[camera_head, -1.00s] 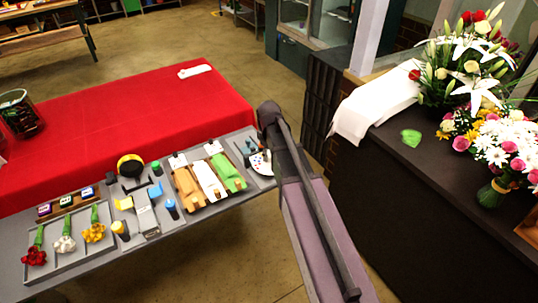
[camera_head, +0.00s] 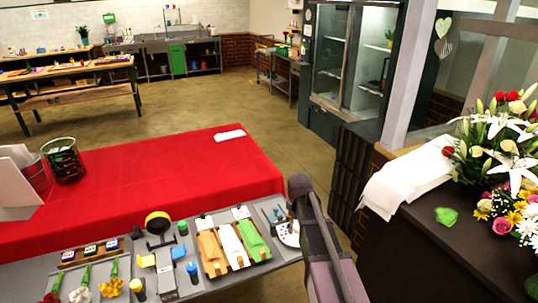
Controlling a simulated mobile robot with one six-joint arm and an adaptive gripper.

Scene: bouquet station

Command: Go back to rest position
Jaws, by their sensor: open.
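My arm rises from the bottom edge of the camera_head view, right of centre, with a dark rounded joint at its top and a purple-grey link below. My gripper is not visible in this view, so nothing shows of its fingers or what is between them. The arm stands between the grey work table (camera_head: 205,285) on the left and the dark counter (camera_head: 415,255) on the right. In the picture the joint overlaps the right end of the grey table; I cannot tell the distance between them.
The grey table holds flowers, tools and a rack of orange, white and green wraps (camera_head: 232,244). Behind it is a red-covered table (camera_head: 170,180) with a wire basket (camera_head: 63,160). A bouquet (camera_head: 500,140) and white cloth (camera_head: 408,180) occupy the counter. Open floor (camera_head: 240,100) lies beyond.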

